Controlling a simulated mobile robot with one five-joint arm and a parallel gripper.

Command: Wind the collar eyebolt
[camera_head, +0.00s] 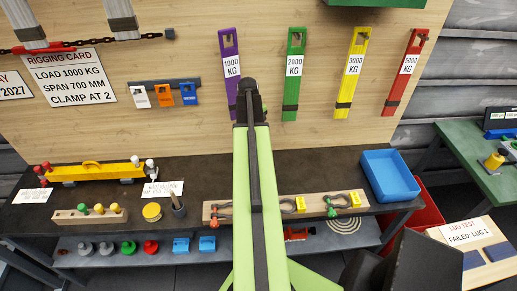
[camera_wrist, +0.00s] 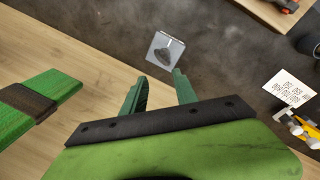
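My gripper (camera_wrist: 160,88) is open in the wrist view, its two dark green fingers apart with nothing seen between them. Just beyond the fingertips is a grey square plate (camera_wrist: 160,59) with a dark rounded shape on it; I cannot tell if this is the collar eyebolt. In the head view my arm stands upright in the middle and hides the bench behind it. A yellow beam (camera_head: 95,173) with red and white knobs lies at the bench's left. A wooden block (camera_head: 68,217) before it holds green and yellow pieces. None is clearly identifiable as the collar eyebolt.
A wooden board (camera_head: 225,212) with shackles lies along the bench (camera_head: 225,175). A blue bin (camera_head: 390,172) stands at its right end. Coloured slings, including a green one (camera_head: 296,85), hang on the back panel. Grey, green and red pieces sit on the lower shelf (camera_head: 215,262).

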